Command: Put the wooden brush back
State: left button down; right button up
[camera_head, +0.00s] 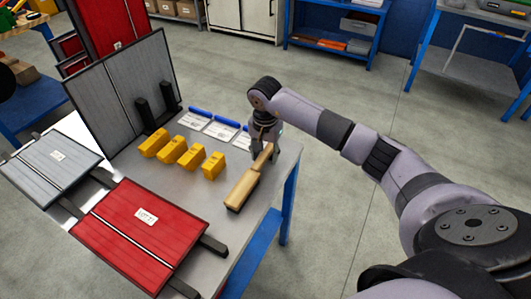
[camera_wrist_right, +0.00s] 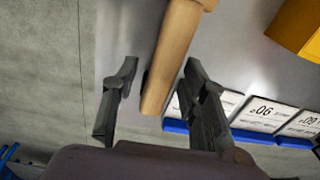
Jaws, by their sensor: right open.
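The wooden brush (camera_head: 243,187) lies on the grey table near its right edge, with its thin handle pointing up and away toward my right gripper. My right gripper (camera_head: 264,143) is over the handle end. In the right wrist view the handle (camera_wrist_right: 170,60) shows between the two open fingers of the gripper (camera_wrist_right: 155,95), with gaps on either side, so the fingers do not appear closed on it. The brush's wide head is mostly outside the right wrist view. My left gripper does not show in the head view.
Several yellow blocks (camera_head: 190,157) stand left of the brush. White label cards with blue edges (camera_head: 194,118) lie behind them. A red panel (camera_head: 140,228) lies in front, a grey panel (camera_head: 50,163) at left, and another grey panel (camera_head: 115,90) stands upright behind.

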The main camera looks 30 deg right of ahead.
notch_tip(320, 180, up, 12)
jog(key=b, duration=0.1)
jog(key=shift+s+a, duration=0.25)
jog(key=shift+s, duration=0.15)
jog(key=shift+f, duration=0.1)
